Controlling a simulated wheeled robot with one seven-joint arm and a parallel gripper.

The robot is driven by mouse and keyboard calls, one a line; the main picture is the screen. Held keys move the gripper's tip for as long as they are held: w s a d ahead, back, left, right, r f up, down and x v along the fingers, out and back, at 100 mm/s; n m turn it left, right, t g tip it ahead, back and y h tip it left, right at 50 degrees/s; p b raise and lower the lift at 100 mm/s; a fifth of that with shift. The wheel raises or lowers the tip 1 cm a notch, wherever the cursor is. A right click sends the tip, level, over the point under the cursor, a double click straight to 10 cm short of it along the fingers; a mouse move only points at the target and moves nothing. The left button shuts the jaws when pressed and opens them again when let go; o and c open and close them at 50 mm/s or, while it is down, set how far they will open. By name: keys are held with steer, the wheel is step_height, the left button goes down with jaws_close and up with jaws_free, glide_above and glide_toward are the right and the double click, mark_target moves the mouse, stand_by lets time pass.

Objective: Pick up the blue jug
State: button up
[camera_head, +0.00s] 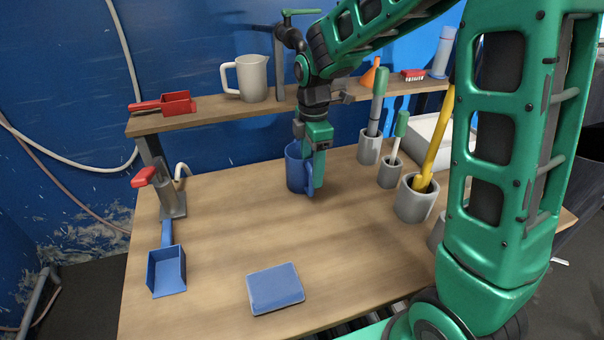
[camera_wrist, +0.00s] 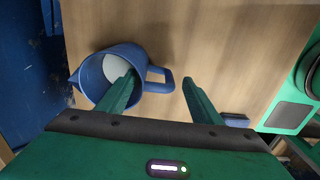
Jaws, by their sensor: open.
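The blue jug (camera_head: 295,172) stands upright on the wooden table, below the shelf. In the wrist view the jug (camera_wrist: 92,75) is seen from above, with a pale inside, its spout to the left and its handle (camera_wrist: 160,79) to the right. My gripper (camera_head: 317,178) is at the jug's right side, pointing down. In the wrist view my gripper (camera_wrist: 160,85) is open, with the left finger over the jug's opening or near wall and the right finger beyond the handle. The handle lies between the fingers; I cannot tell whether they touch it.
A blue scoop (camera_head: 167,270) and a blue sponge-like block (camera_head: 275,288) lie at the front. Grey holders with tools (camera_head: 416,198) stand to the right. A shelf (camera_head: 205,118) behind carries a beige jug (camera_head: 250,78) and a red scoop (camera_head: 175,103). The table's middle is clear.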

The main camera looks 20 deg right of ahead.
steer(key=shift+f, duration=0.6)
jaws_close()
steer(key=shift+r, duration=0.2)
